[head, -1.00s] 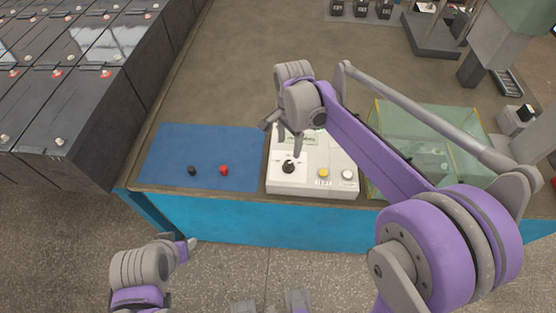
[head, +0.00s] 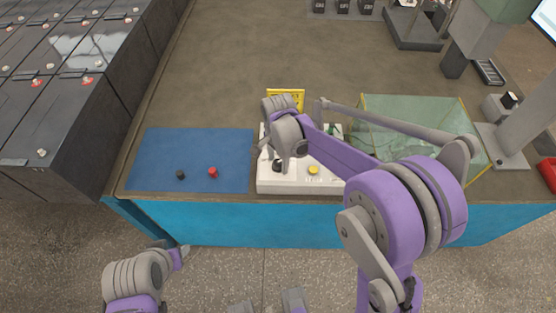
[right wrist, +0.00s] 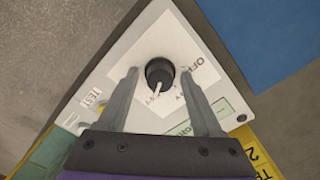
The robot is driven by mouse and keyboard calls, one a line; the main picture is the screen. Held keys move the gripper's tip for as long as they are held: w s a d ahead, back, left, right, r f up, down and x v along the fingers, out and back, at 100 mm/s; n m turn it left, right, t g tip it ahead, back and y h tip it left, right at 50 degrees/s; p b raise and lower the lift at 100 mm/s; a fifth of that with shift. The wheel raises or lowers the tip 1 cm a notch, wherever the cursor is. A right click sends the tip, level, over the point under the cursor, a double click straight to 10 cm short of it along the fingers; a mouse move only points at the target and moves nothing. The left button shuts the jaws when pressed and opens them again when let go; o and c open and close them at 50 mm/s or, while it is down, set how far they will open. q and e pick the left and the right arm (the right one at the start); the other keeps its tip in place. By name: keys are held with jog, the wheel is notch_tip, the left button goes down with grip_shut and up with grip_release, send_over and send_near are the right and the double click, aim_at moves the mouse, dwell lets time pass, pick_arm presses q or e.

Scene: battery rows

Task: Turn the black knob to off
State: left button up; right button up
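The black knob (head: 277,166) is on the left part of the white control box (head: 295,186). In the right wrist view the knob (right wrist: 160,72) sits on a light plate; its white pointer is turned toward small markings between my fingers, away from the "OFF" label (right wrist: 197,62). My right gripper (head: 276,157) is over the knob; in the right wrist view the gripper (right wrist: 160,75) is open, with one fingertip on each side of the knob and gaps to both. My left gripper (head: 182,256) is low at the left, off the table; its fingers are unclear.
A yellow button (head: 313,170) is on the box, right of the knob. A blue mat (head: 205,148) with a black cap (head: 180,174) and a red cap (head: 213,172) lies left. A greenish clear case (head: 420,125) stands right, and a yellow sign (head: 290,94) behind the box.

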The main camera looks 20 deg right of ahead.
grip_shut()
jog(key=shift+n, duration=0.3)
jog(key=n+b, duration=0.1)
jog(key=n, duration=0.4)
jog(key=n+b, duration=0.1)
jog(key=n, duration=0.5)
jog(key=shift+n, duration=0.3)
jog(key=n, duration=0.6)
jog(key=shift+b, duration=0.4)
jog(key=n, duration=0.5)
jog(key=shift+n, duration=0.5)
